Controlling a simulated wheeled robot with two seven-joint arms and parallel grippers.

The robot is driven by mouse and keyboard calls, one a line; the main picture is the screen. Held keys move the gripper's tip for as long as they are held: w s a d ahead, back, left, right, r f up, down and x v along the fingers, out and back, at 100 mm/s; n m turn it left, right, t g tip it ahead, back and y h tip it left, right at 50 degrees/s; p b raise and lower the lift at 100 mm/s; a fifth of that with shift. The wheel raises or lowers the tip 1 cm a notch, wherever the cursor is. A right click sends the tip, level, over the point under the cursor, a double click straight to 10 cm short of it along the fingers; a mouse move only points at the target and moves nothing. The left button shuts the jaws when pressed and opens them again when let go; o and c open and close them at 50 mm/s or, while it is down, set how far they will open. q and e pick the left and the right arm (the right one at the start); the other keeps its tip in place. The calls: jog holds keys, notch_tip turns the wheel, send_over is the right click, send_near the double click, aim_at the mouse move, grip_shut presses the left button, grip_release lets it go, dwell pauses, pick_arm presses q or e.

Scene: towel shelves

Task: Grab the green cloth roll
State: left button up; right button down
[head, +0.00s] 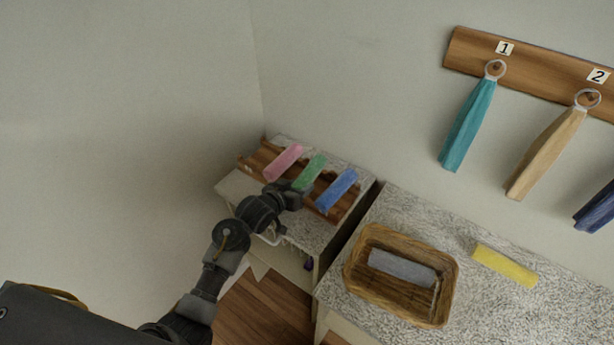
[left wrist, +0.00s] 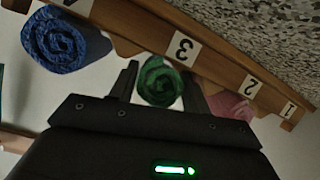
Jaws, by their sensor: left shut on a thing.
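The green cloth roll (head: 311,171) lies on a wooden rack on the small shelf unit, between a pink roll (head: 284,161) and a blue roll (head: 338,189). My left gripper (head: 290,189) is at the near end of the green roll. In the left wrist view the spiral end of the green roll (left wrist: 160,82) sits between the two dark fingers of my left gripper (left wrist: 163,85), which is shut on it. The rest of the roll is hidden behind its end there. My right gripper is not in view.
The rack (left wrist: 215,68) has number labels. A wicker basket (head: 359,285) holding a grey roll stands on the speckled counter at right, with a yellow roll (head: 505,265) beside it. Towels hang from a numbered wall board (head: 540,70).

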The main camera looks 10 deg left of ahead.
pick_arm(q)
notch_tip(320, 180, up, 10)
jog(key=shift+b, duration=0.4)
